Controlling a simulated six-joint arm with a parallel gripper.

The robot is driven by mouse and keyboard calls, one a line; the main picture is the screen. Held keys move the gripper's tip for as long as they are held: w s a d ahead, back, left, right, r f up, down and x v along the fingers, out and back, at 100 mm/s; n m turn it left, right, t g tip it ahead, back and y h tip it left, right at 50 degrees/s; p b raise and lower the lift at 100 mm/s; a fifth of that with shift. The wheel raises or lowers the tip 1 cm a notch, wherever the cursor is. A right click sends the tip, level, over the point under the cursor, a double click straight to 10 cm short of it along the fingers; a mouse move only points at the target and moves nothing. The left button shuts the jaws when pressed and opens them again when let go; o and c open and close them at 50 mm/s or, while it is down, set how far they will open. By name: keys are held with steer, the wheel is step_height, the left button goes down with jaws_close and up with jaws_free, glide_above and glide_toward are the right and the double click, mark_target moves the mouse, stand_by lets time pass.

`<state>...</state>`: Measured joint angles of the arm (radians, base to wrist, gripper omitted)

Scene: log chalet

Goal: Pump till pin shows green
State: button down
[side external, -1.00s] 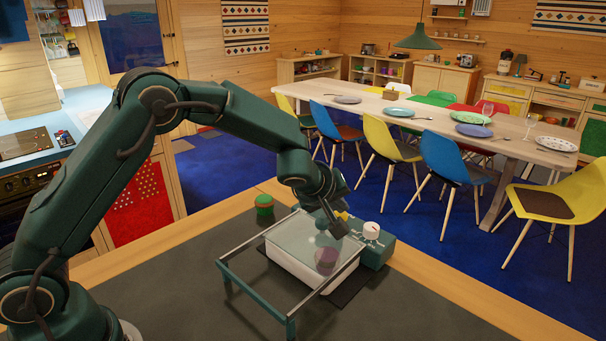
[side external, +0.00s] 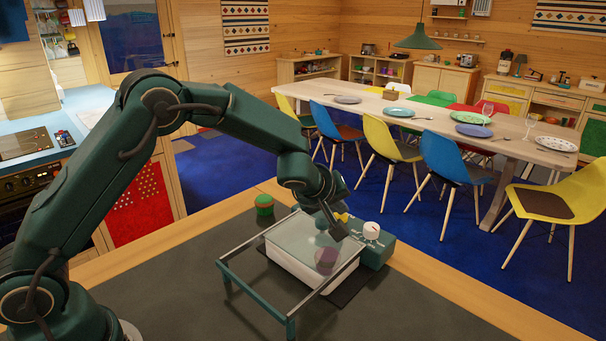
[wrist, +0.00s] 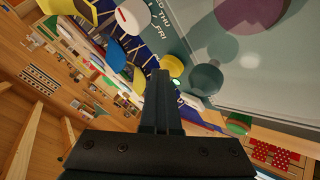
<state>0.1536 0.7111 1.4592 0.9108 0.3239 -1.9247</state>
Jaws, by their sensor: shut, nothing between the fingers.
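The pump unit is a teal box (side external: 377,252) with a white dial (side external: 371,231) on top, beside a white tray (side external: 290,262) under a clear lid. In the wrist view the dial (wrist: 130,17) has a red mark, and day letters are printed on the box. A yellow round knob (wrist: 172,65) and a grey-green round knob (wrist: 206,79) stand close to my fingertips. A small bright greenish spot (wrist: 180,83) shows between them; whether it is the pin I cannot tell. Contact is unclear.
A purple round thing (side external: 326,260) lies under the clear lid. A teal frame (side external: 255,293) stands around the tray's near side. A green jar-like thing (side external: 264,205) with a red band stands behind. The dark bench (side external: 180,290) is clear at left.

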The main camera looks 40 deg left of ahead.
steer(key=shift+r, duration=1.05)
steer(key=shift+r, duration=2.55)
